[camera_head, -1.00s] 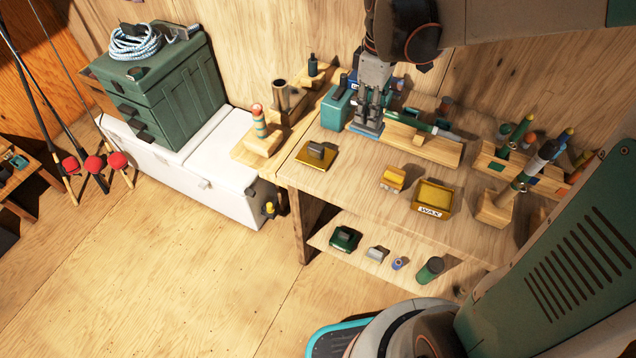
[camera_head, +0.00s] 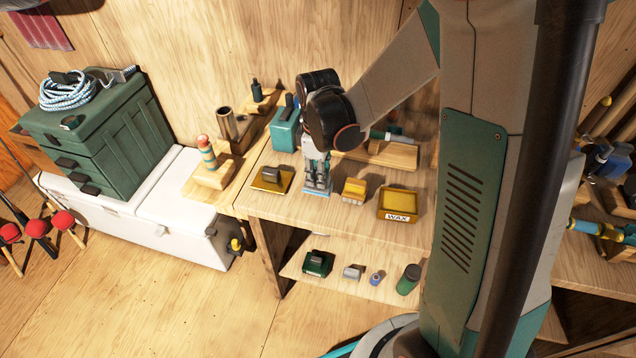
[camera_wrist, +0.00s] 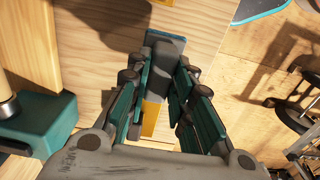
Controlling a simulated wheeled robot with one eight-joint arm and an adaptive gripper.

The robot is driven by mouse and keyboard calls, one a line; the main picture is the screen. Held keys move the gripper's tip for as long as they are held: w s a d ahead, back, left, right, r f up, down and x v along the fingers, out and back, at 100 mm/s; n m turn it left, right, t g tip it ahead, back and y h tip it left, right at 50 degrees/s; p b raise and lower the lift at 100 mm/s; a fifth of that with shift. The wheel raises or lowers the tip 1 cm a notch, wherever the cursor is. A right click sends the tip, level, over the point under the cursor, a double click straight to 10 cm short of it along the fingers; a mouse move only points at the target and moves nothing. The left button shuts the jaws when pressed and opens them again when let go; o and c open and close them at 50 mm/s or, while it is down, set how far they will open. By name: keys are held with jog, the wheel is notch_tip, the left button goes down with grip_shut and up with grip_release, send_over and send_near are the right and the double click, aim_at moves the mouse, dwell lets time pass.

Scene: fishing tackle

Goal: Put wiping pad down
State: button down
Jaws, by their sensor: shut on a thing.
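In the wrist view the pad (camera_wrist: 163,38) has a grey grip on a blue base, and the fingers close on both sides of the grip. The fingers hide part of the pad. I cannot tell whether its base touches the bench top.
A yellow wax tray (camera_head: 398,204) sits right of the small yellow block. A teal box (camera_head: 284,133) and a wooden rack (camera_head: 393,155) stand behind. A lower shelf (camera_head: 335,277) holds several small items. Bare wood shows along the bench's front edge.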

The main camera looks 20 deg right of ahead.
jog(key=shift+f+b, duration=0.45)
jog(key=shift+f, duration=1.25)
jog(key=shift+f, duration=0.2)
jog(key=c, duration=1.4)
grip_release()
jog(key=shift+r, duration=0.15)
